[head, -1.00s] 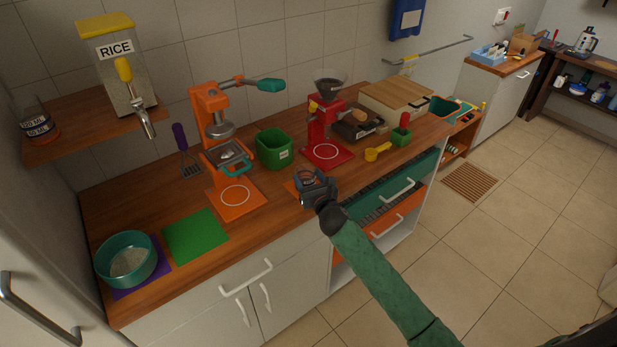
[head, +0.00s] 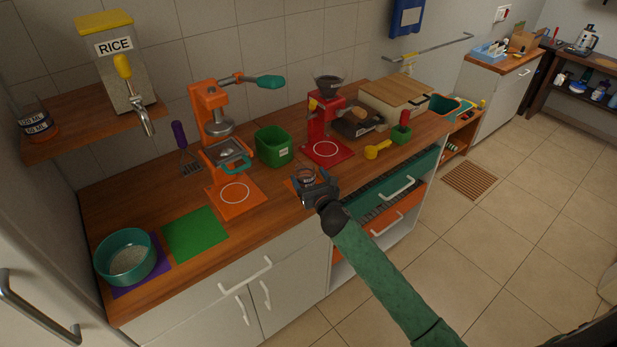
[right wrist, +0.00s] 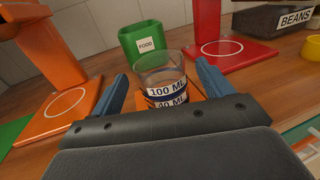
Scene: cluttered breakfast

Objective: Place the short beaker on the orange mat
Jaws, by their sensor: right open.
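A clear glass beaker (right wrist: 163,74) with "100 ML" and "40 ML" labels on dark blue bands stands upright at the counter's front edge. It also shows in the head view (head: 307,175). Orange mat (right wrist: 199,94) shows at both sides of its base; a corner shows in the head view (head: 291,184). The beaker appears to rest on this mat. My right gripper (right wrist: 165,82) is open, with its blue fingers on either side of the beaker and gaps between. A second glass beaker (head: 36,125) stands on the wooden shelf at far left. My left gripper is not in view.
A green bin (head: 274,147), an orange press (head: 236,195) and a red grinder (head: 326,150) stand behind and beside the beaker. A green mat (head: 195,234) lies left, next to a teal bowl (head: 104,262) on a purple mat (head: 156,275). A yellow scoop (head: 376,151) lies right.

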